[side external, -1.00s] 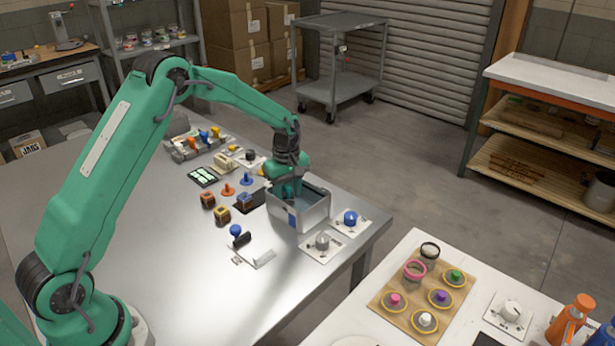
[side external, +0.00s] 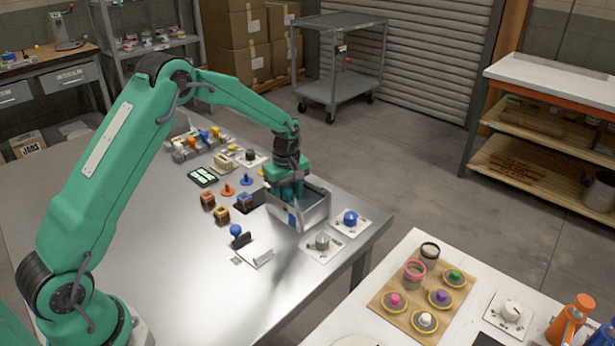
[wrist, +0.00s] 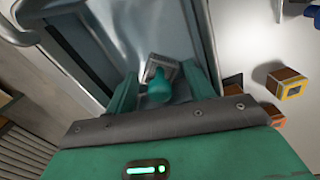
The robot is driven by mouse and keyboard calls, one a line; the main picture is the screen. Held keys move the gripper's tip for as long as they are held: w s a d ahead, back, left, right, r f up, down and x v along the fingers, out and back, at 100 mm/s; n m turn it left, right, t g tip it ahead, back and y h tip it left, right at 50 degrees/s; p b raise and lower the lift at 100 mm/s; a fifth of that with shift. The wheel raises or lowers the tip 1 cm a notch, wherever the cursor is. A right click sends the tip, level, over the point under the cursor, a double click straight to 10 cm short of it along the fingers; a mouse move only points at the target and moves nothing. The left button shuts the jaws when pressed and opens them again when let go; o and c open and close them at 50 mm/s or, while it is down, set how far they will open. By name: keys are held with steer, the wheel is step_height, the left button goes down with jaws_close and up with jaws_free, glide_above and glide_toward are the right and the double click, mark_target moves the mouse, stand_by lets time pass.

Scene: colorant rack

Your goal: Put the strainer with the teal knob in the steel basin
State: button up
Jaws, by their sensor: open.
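The steel basin (side external: 313,215) stands near the right edge of the metal table, and its inside fills much of the wrist view (wrist: 110,40). The strainer with the teal knob (wrist: 160,86) shows in the wrist view inside the basin, with a grey, squarish base behind the knob. Whether it rests flat on the floor is hard to tell. My gripper (wrist: 158,80) is open, with one finger on each side of the knob and a gap visible. In the side view my gripper (side external: 291,193) is over the basin, its fingertips hidden by the wall.
A blue-knobbed piece (side external: 350,219) and a grey-knobbed piece (side external: 322,241) stand on white plates beside the basin. Small brown blocks (side external: 221,215) and a blue-knobbed stamp (side external: 236,231) lie to the left. The table's front left is clear.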

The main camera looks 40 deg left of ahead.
mark_target(287, 190)
step_height(287, 190, up, 12)
steer(key=shift+f, duration=0.1)
steer(key=shift+r, duration=0.2)
stand_by(0.3)
stand_by(0.5)
steer(key=s+d+r+m+t, duration=0.35)
steer(key=s+r+m, duration=0.45)
steer(key=s+r, duration=0.65)
steer(key=s+d+f+m+t, duration=0.2)
steer(key=s+m, duration=0.5)
steer(key=s, duration=0.9)
steer(key=shift+s+d+f+m, duration=0.3)
steer(key=shift+d+f, duration=0.2)
steer(key=shift+f, duration=0.05)
